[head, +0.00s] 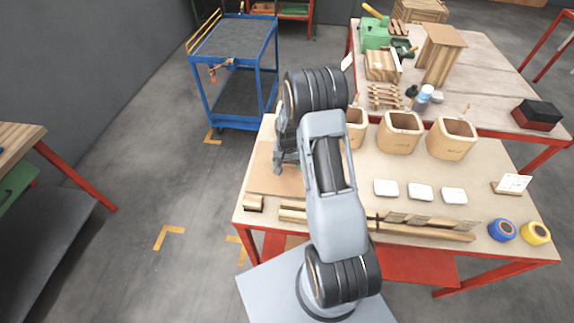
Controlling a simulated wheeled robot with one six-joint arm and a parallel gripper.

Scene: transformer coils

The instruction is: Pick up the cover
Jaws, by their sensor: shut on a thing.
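My gripper (283,167) points down over the left end of the work table, above a flat brown board (264,183). The gripper is small in the picture and partly covered by my own wrist. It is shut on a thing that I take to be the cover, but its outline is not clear. I cannot tell whether the held thing touches the board.
Three wooden coil boxes (401,132) stand along the table's back, the left one partly behind my arm. Three white pads (420,191) lie before them. Wooden strips (425,230) and blue (502,230) and yellow (536,233) tape rolls lie along the front. A blue cart (237,45) stands behind left.

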